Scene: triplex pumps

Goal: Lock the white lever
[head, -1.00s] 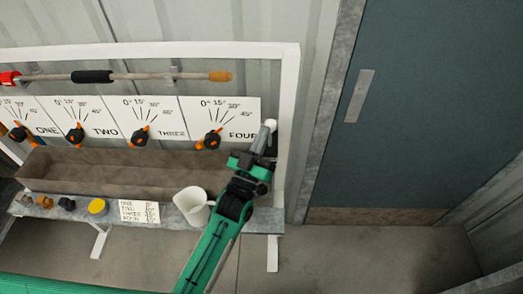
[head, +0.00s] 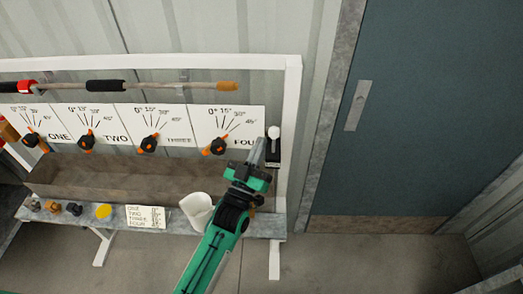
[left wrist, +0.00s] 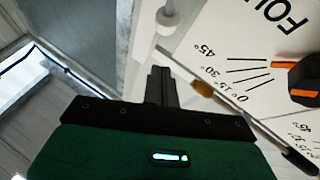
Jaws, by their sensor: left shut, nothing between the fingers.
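The white lever (head: 273,132) stands at the right end of the panel row, its round white knob up and its shaft over a black plate (head: 273,158). In the left wrist view the white lever (left wrist: 168,18) shows just beyond the fingertips. My left gripper (head: 258,144) is shut and empty, pointing up just left of the lever and below its knob. In the left wrist view my left gripper (left wrist: 160,72) has its fingers together, with a small gap seeming to part them from the knob. Contact cannot be told in the head view. My right gripper is not in view.
Dial panel four (head: 228,122), with an orange-black knob (head: 218,147), is left of the lever. Below are a brown trough (head: 120,176) and a shelf with a white pitcher (head: 196,208), a label card (head: 148,217) and small caps. A white frame post (head: 291,110) stands right.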

